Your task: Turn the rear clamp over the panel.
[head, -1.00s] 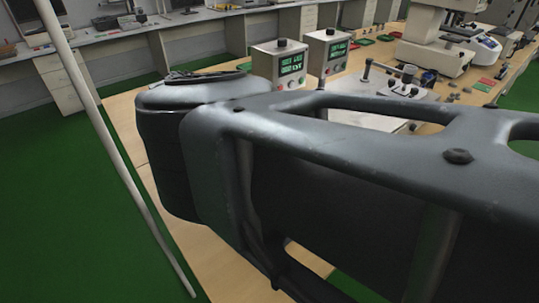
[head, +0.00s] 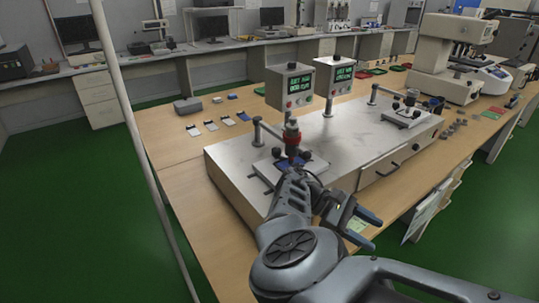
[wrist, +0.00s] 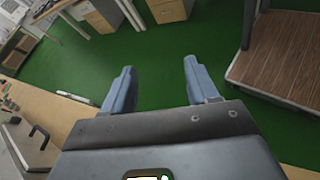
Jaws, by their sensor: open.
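A metal test bench unit (head: 232,152) stands on the wooden table. On its left part, a small blue panel (head: 316,166) lies in a fixture under a red-collared post (head: 292,140). Small dark clamp parts sit around the panel; which is the rear clamp I cannot tell at this size, and my arm hides part of the fixture's front. My gripper (head: 371,232) is open and empty, in front of the bench unit and apart from the panel. In the wrist view its two blue-grey fingers (wrist: 159,78) stand wide apart over green floor.
Two display boxes (head: 290,87) stand behind the fixture. A second fixture (head: 405,115) sits on the right of the unit. Thin metal posts rise from the top. Small panels (head: 227,120) lie on the table at back left. A pale pole (head: 120,90) crosses the left.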

